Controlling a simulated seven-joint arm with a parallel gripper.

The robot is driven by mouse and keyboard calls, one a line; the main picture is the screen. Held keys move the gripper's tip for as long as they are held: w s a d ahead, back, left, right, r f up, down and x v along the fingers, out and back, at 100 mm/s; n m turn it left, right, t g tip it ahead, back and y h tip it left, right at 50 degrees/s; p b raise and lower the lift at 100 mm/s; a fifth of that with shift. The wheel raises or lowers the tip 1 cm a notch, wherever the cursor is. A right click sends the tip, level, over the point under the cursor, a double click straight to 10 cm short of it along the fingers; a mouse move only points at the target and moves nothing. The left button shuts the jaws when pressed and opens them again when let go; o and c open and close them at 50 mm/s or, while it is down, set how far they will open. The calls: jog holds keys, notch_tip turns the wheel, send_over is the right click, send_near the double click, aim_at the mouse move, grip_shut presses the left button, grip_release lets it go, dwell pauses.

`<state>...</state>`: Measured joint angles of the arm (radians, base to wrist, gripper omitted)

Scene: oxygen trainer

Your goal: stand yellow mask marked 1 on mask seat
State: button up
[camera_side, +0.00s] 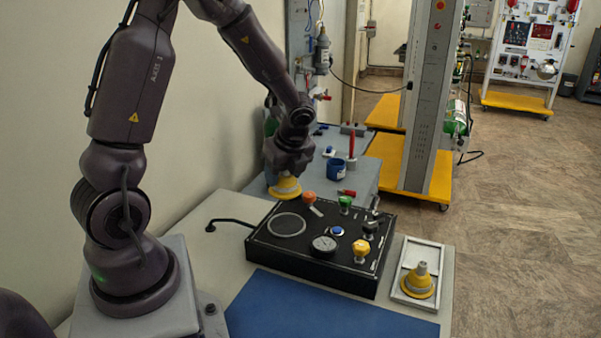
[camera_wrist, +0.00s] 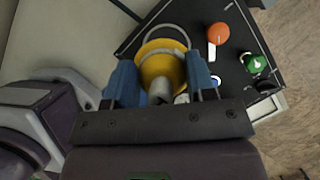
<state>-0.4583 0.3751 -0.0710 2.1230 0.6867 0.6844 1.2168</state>
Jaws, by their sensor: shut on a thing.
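My gripper (camera_side: 288,168) is shut on a yellow mask (camera_side: 285,187) and holds it in the air near the far edge of the black panel box. In the wrist view the mask (camera_wrist: 160,62) sits between my two blue fingers, its grey neck toward the gripper. No number is readable on it. A pale ring (camera_side: 287,225) on the box's left top looks like the mask seat, though I see no label; it is empty. A second yellow mask (camera_side: 418,284) stands upright in a white tray (camera_side: 407,301).
The black panel box (camera_side: 310,277) carries an orange knob (camera_side: 309,197), a green knob (camera_side: 345,202), a yellow knob (camera_side: 361,248) and a gauge (camera_side: 324,244). A blue mat (camera_side: 320,312) lies in front. A blue cup (camera_side: 337,168) stands on the back table.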

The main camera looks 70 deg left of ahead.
aim_at(284, 193)
dwell(0.4)
jog(key=shift+f, duration=2.5)
jog(key=shift+f, duration=0.15)
jog(key=shift+f, duration=2)
jog(key=o, duration=1)
